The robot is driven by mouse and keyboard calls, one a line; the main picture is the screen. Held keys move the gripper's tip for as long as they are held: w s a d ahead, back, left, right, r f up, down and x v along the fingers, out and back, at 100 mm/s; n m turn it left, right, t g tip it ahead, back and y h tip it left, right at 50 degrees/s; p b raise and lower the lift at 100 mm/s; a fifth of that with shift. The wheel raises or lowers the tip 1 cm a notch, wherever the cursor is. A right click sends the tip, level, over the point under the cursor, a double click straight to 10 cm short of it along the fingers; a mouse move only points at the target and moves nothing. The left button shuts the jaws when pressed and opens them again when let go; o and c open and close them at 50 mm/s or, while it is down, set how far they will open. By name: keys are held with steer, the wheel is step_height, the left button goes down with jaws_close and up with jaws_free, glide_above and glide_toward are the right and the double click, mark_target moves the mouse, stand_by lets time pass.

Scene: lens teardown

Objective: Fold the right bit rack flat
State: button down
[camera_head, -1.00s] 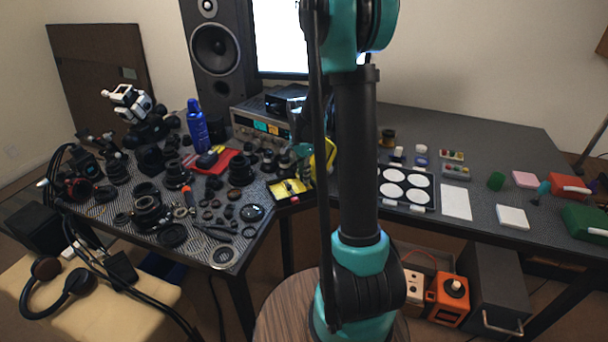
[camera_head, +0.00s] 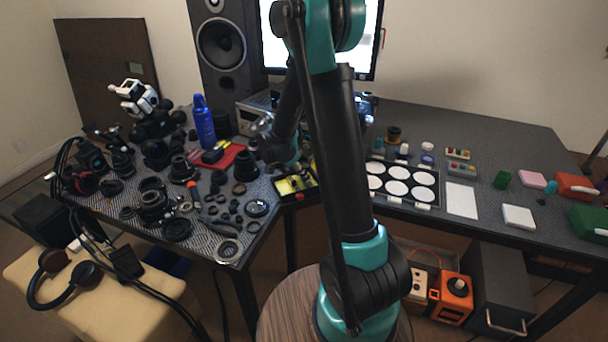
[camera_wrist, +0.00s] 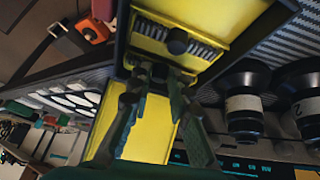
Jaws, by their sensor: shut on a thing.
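The bit case (camera_head: 296,187) is a black box with a yellow inside, at the front edge of the left table part, under my gripper. In the wrist view, a yellow bit rack (camera_wrist: 206,60) with a row of dark bits and a round black knob shows at the top. My gripper (camera_wrist: 160,72) points into the case, its fingertips close together at the rack's lower edge and shut on it. The exact contact is hidden between the fingers. A bare yellow panel (camera_wrist: 150,130) shows between and behind the fingers. In the head view, my arm hides part of the case.
Dark lens barrels (camera_wrist: 243,100) stand close beside the case in the wrist view. Lens parts, a red tray (camera_head: 222,158) and a blue bottle (camera_head: 203,122) crowd the left table. A tray with white discs (camera_head: 397,188) lies to the right.

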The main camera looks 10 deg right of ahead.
stand_by(0.3)
steer(key=c, duration=1.4)
jaws_free()
steer(key=v, duration=1.2)
steer(key=shift+c, duration=0.4)
